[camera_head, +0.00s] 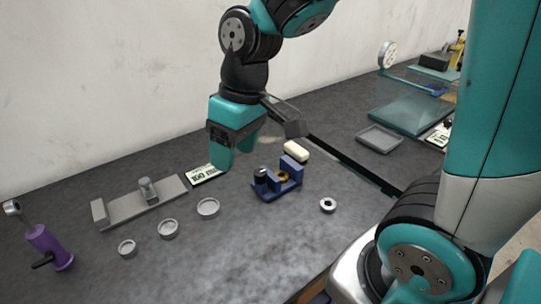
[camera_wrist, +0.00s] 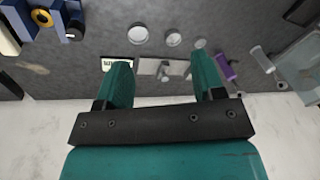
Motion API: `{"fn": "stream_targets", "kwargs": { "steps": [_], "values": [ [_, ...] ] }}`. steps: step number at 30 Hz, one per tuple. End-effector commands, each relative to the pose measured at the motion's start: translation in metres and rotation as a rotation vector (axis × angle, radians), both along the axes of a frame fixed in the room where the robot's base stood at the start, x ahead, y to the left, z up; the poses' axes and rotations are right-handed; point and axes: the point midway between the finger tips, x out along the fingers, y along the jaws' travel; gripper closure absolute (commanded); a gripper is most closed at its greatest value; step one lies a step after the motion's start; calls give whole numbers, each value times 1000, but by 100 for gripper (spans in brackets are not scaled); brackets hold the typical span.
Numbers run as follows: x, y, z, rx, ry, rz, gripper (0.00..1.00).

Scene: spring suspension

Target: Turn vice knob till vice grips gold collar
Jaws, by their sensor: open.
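The blue vice (camera_head: 291,166) stands on the dark bench right of my gripper in the head view. Its black knob (camera_head: 261,173) is at its left end, and the gold collar (camera_head: 283,176) sits between the jaws. Whether the jaws touch the collar is too small to tell. The wrist view shows the vice (camera_wrist: 57,6) at the top left, partly cut off, with the gold collar (camera_wrist: 42,17) and the dark knob (camera_wrist: 74,33). My gripper (camera_head: 235,160) is open and empty, raised above the bench and apart from the vice; its two teal fingers (camera_wrist: 160,70) show wide apart.
A cream block (camera_head: 296,151) lies behind the vice, and a metal ring (camera_head: 328,205) lies to its right. Several round dishes (camera_head: 208,207), a grey rail fixture (camera_head: 140,203), a printed card (camera_head: 204,173) and a purple tool (camera_head: 48,247) are left. The bench before the vice is clear.

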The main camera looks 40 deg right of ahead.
Motion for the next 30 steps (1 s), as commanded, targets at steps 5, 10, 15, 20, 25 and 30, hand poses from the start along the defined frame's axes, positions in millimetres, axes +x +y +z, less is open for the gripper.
{"fn": "stream_targets", "kwargs": {
  "steps": [5,10,15,20,25,30],
  "values": [
    [77,-72,4,-126,39,-129,37],
    [106,-114,-9,-193,64,-185,37],
    [110,-123,-26,-205,72,-195,37],
    [109,-123,-56,-205,76,-194,37],
    [108,-122,-95,-205,76,-193,37],
    [107,-122,-134,-204,76,-193,37]
  ]
}}
